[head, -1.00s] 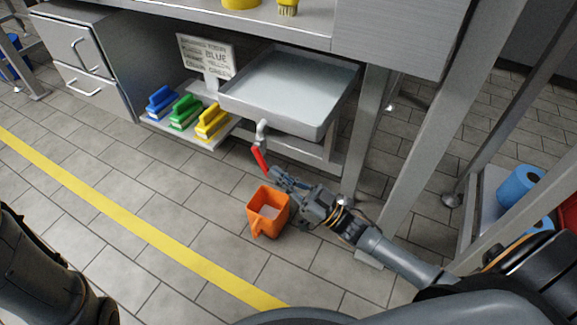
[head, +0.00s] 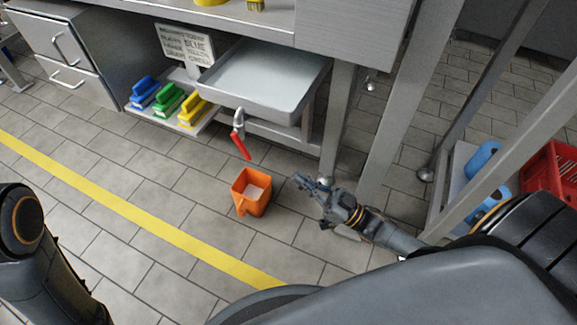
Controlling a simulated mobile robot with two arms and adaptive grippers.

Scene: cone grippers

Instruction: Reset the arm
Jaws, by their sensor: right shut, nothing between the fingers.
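My right gripper (head: 301,181) is shut and empty. It is to the right of an orange bucket (head: 247,207) and apart from it, in front of a metal table leg. The bucket stands upright on the tiled floor with pale contents inside. A tap with a red lever (head: 240,146) hangs under the front of a steel tray (head: 262,84), above the bucket. My right gripper does not touch the lever. Of my left arm, only dark links show at the lower left; its gripper is out of view.
Blue (head: 145,91), green (head: 167,98) and yellow (head: 192,110) brushes stand on a low shelf by a sign (head: 185,46). Steel legs rise close to my right arm. A red crate (head: 553,173) and blue items are at the right. The floor with the yellow line (head: 135,210) is clear.

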